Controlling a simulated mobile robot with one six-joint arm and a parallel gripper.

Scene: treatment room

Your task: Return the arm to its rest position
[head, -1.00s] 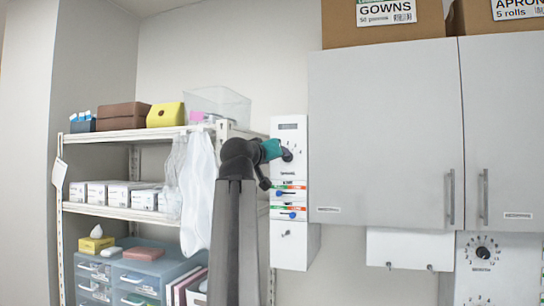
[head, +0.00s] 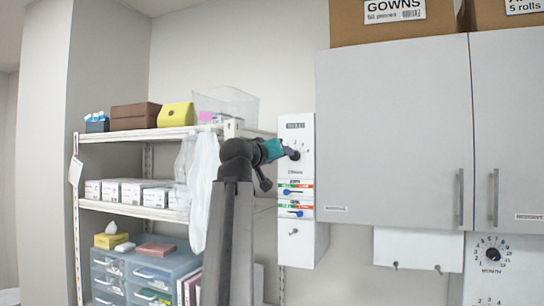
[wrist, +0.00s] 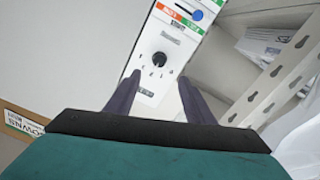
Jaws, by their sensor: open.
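My arm rises in the middle of the head view and bends right toward a white wall panel (head: 296,215). My gripper (head: 293,154) is at the panel's upper part, in front of its dial, which it partly hides there. In the wrist view, my gripper (wrist: 160,95) is open, with two dark fingers apart and nothing held between them. The panel's black dial knob (wrist: 159,59) shows beyond the fingertips, between their lines. I cannot tell whether a finger touches the panel. A blue slider knob (wrist: 197,15) sits near the coloured labels.
A white shelf unit (head: 140,133) with boxes stands left of my arm, with clear plastic (head: 203,185) hanging at its right end. Grey wall cabinets (head: 395,135) are to the right, with cardboard boxes (head: 395,22) on top. A month dial (head: 492,254) is at lower right.

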